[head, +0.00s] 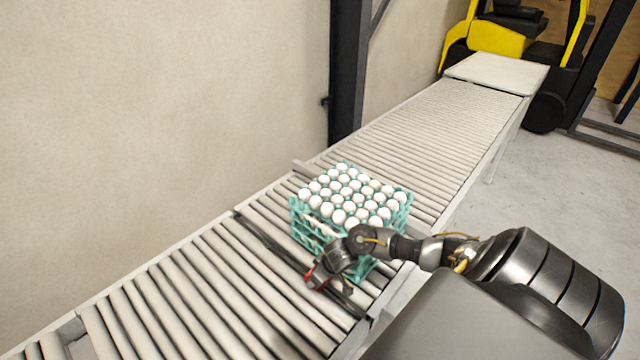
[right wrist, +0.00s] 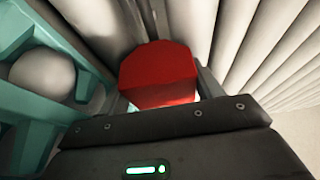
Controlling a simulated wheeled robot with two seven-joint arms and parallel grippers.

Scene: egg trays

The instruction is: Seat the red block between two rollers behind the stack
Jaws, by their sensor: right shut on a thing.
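The stack of teal egg trays (head: 301,215) full of white eggs stands on the roller conveyor in the head view. Part of it shows at the left in the right wrist view (right wrist: 85,65). My right gripper (head: 312,276) is low over the rollers, just in front of the stack's near corner. It is shut on the red block (right wrist: 158,75), which sits between the fingers in the right wrist view with rollers behind it. Only a small bit of red shows in the head view. Whether the block touches the rollers cannot be told. My left gripper is not in view.
The roller conveyor (head: 200,283) runs from the lower left to a pale end plate (head: 497,72) at the upper right. A dark crossbar (head: 268,243) crosses it beside the stack. A wall and a dark post (head: 343,80) border its far side. A yellow forklift (head: 497,38) stands beyond.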

